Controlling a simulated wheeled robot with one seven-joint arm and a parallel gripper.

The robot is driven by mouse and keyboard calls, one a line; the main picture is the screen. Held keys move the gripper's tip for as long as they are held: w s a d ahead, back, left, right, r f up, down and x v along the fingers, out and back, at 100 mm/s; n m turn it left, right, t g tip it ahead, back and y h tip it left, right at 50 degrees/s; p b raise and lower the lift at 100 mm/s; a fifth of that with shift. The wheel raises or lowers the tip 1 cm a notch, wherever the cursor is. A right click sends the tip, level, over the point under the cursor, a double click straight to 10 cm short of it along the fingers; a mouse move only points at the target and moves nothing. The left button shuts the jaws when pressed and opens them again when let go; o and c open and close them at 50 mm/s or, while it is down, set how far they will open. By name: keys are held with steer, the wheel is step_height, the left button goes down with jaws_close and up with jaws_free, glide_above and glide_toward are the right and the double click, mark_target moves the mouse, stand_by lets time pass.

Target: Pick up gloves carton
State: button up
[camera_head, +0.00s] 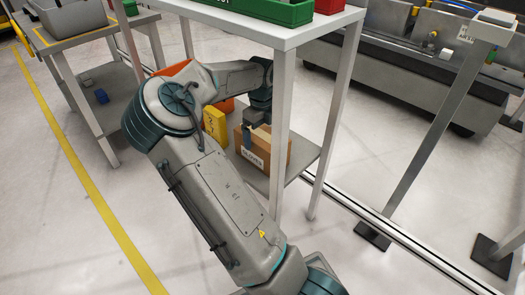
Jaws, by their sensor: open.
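The gloves carton (276,151) is a brown cardboard box with a white label on its near face. It stands on the lower shelf (305,156) of a grey table, partly behind a table leg. My arm reaches in under the table top, and my gripper (248,141) points down at the carton's left upper part. The gripper is open. It overlaps the carton in the picture; whether it touches the carton I cannot tell.
A yellow box (215,125) stands left of the carton, with an orange item (225,106) behind it. The table top (275,32) with green bins (275,10) is close above my arm. Table legs flank the shelf. Open floor lies to the left.

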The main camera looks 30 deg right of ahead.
step_height(320, 180, down, 2)
steer(key=shift+f, duration=0.1)
steer(key=c, duration=1.1)
steer(key=shift+c, duration=0.2)
steer(key=shift+r, duration=0.25)
